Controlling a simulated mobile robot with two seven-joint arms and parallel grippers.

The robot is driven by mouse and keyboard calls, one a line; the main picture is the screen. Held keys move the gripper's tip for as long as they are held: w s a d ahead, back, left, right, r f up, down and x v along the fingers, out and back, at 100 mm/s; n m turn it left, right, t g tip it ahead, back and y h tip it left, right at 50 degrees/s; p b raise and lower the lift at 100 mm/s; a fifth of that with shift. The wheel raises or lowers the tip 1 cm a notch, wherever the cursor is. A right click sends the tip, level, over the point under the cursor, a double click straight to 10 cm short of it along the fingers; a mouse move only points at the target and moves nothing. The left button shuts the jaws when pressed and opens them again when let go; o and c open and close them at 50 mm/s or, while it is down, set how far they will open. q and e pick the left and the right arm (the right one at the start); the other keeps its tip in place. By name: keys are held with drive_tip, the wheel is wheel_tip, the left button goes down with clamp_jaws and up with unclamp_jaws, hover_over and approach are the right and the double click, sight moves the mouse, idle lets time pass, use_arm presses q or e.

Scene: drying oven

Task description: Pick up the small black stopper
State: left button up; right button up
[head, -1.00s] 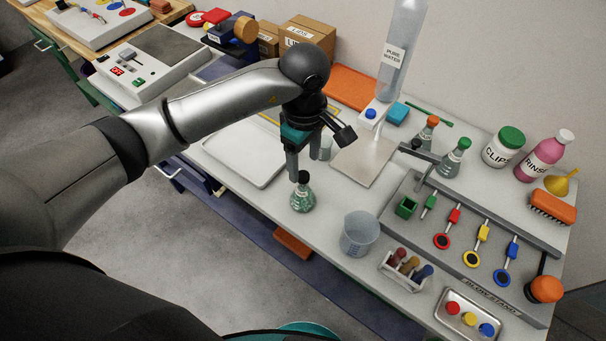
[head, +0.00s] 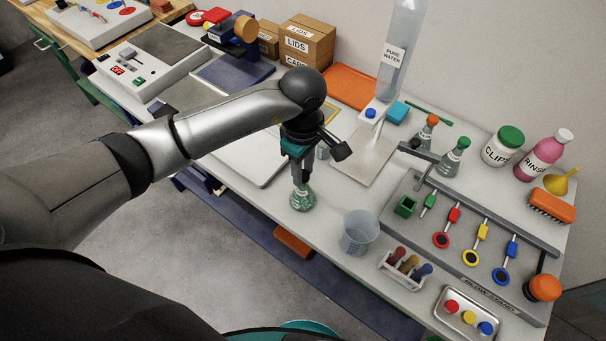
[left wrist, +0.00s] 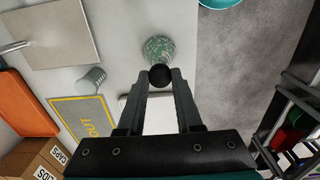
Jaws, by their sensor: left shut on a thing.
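The small black stopper (left wrist: 160,75) sits between my left gripper's fingertips in the left wrist view, at the neck of a flask. The flask (head: 302,200) has green speckled contents and stands upright near the table's front edge; it also shows in the left wrist view (left wrist: 158,47). My left gripper (head: 301,180) points down over the flask's neck and is shut on the stopper. I cannot tell whether the stopper is still seated in the flask's mouth. My right gripper is not in view.
A clear beaker (head: 359,232) and a small rack of coloured stoppers (head: 406,267) stand to the right of the flask. The blow stand (head: 470,250) lies further right. A white tray (head: 262,165) lies behind left, and a water column's base plate (head: 365,160) behind.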

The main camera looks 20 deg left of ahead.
use_arm(q)
clamp_jaws()
drive_tip(key=shift+r, duration=0.1)
